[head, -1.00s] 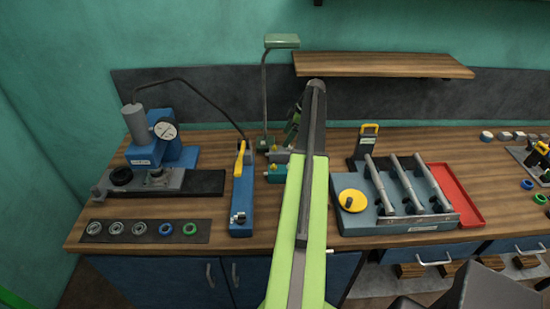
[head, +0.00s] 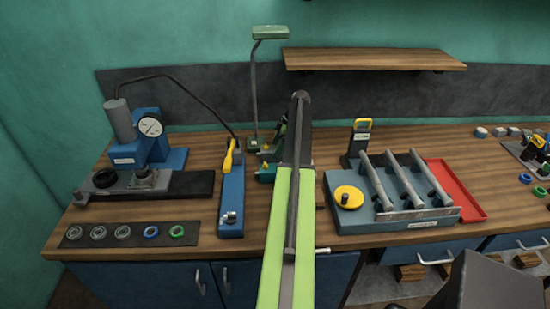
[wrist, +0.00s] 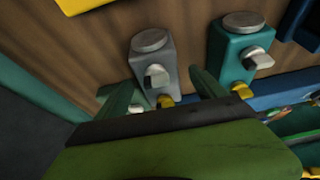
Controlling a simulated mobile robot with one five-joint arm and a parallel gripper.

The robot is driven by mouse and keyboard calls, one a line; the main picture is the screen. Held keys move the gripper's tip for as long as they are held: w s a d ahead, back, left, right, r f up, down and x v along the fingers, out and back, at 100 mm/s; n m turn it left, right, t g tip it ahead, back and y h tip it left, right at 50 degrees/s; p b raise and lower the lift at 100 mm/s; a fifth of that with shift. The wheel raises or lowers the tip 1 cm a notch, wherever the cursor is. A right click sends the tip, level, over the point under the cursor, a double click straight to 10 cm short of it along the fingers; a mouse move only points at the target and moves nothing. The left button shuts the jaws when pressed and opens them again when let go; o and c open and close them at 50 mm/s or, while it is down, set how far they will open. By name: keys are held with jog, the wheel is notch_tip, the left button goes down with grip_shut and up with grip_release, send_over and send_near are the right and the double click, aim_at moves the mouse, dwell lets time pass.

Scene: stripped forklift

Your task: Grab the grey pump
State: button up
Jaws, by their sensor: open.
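The grey pump (wrist: 155,75) is a small upright block with a round cap and a pale knob on its front, on the wooden bench top. In the wrist view my gripper (wrist: 161,82) is open, with one green finger to the left of the grey pump and one to its right. No grip on the pump shows. A similar teal pump (wrist: 238,48) stands to the right, outside the right finger. In the head view the teal pump (head: 266,172) shows beside my arm; the grey one is mostly hidden there.
A blue pump-like tool with a yellow handle (head: 231,200) lies left of my arm, and a blue press (head: 145,155) stands further left. A lamp (head: 254,95) rises behind. To the right are a grey fixture with rollers (head: 390,225) and a red tray (head: 468,205).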

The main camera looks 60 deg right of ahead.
aim_at(275, 149)
jog(key=b+x, duration=0.3)
jog(key=x, duration=0.1)
jog(key=shift+d+f, duration=0.1)
jog(key=shift+f, duration=0.1)
jog(key=shift+r, duration=0.2)
grip_shut()
